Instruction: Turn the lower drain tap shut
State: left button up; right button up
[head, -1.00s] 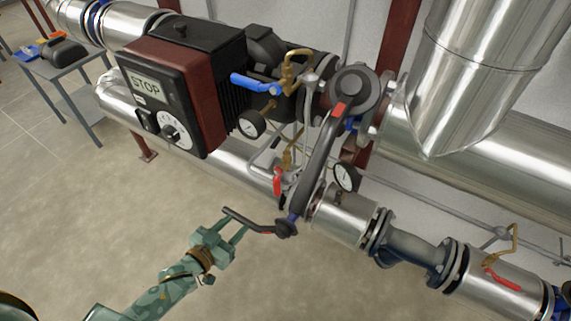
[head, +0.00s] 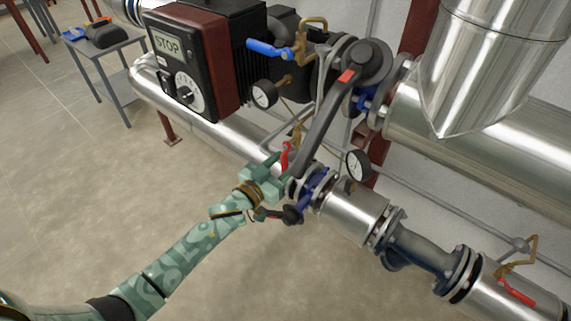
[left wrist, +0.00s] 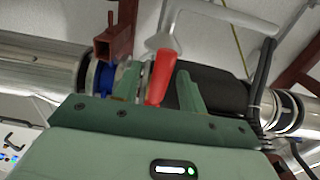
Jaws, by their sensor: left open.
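The lower drain tap has a red handle (head: 285,157), below a brass outlet, beside the pipe in the middle of the head view. In the left wrist view the red handle (left wrist: 161,76) stands between my two green fingers, with a visible gap on each side. My left gripper (head: 279,171) is open around or just in front of the handle. It also shows in the left wrist view (left wrist: 157,88). Contact with the handle cannot be made out. The tap's body is partly hidden by the long grey lever and my gripper. My right gripper is out of view.
A long grey lever (head: 325,118) stands close to the right of my gripper. A black-handled valve lever (head: 290,215) lies just below it. A blue-handled tap (head: 270,49) and a gauge (head: 263,95) are above. The floor at the lower left is free.

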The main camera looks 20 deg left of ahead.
pick_arm(q)
jog(key=shift+w+d, duration=0.1)
jog(key=shift+w, duration=0.3)
grip_shut()
